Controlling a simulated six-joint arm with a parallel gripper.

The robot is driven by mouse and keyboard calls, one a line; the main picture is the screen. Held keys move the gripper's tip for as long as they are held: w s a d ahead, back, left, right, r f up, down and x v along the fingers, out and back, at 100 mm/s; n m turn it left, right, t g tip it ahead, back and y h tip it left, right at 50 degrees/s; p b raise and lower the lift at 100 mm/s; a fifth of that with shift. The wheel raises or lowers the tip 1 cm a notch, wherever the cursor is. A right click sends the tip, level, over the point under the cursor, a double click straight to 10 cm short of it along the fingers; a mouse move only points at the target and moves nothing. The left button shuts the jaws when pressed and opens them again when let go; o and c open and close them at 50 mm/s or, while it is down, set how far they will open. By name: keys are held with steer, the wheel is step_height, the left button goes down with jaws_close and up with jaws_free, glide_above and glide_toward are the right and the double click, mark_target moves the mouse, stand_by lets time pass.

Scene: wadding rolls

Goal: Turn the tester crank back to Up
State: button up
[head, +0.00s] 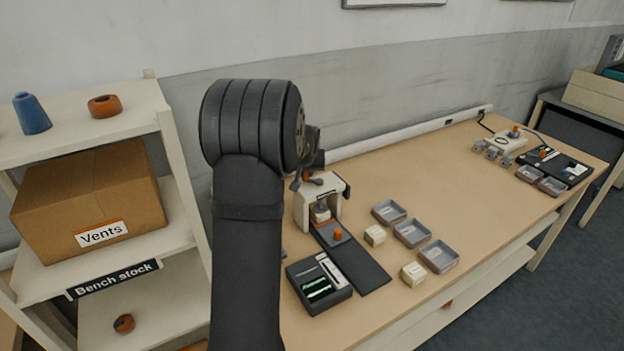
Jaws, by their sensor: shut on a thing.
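The tester (334,204), a white arch-shaped frame, stands on the bench just right of my arm. Its crank (317,182), a dark lever with an orange end, lies on top of the frame. My gripper (307,174) is at the crank, mostly hidden behind my own wrist and forearm. It is shut on the crank's end; the fingertips are small and hard to make out. Any Up mark on the tester is too small to read. A small pale block with a dark top (321,212) sits inside the arch.
A dark mat (365,270) with an orange-topped piece and a dark tray (318,293) lie in front of the tester. Grey bins (411,233) and pale blocks (412,274) stand to the right. A shelf with a cardboard box (90,200) is at left.

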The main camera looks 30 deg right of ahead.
mark_target(308, 182)
steer(key=shift+s+a+f, duration=0.1)
steer(key=shift+s+a, duration=0.05)
steer(key=shift+s, duration=0.1)
steer(key=shift+s+a, duration=0.2)
steer(key=shift+s, duration=0.5)
steer(key=shift+s+a, duration=0.15)
steer(key=shift+s, duration=0.5)
steer(key=shift+s+d, duration=0.25)
steer(key=shift+s, duration=0.35)
steer(key=shift+s+d, duration=0.2)
steer(key=shift+s, duration=0.4)
steer(key=shift+d, duration=0.1)
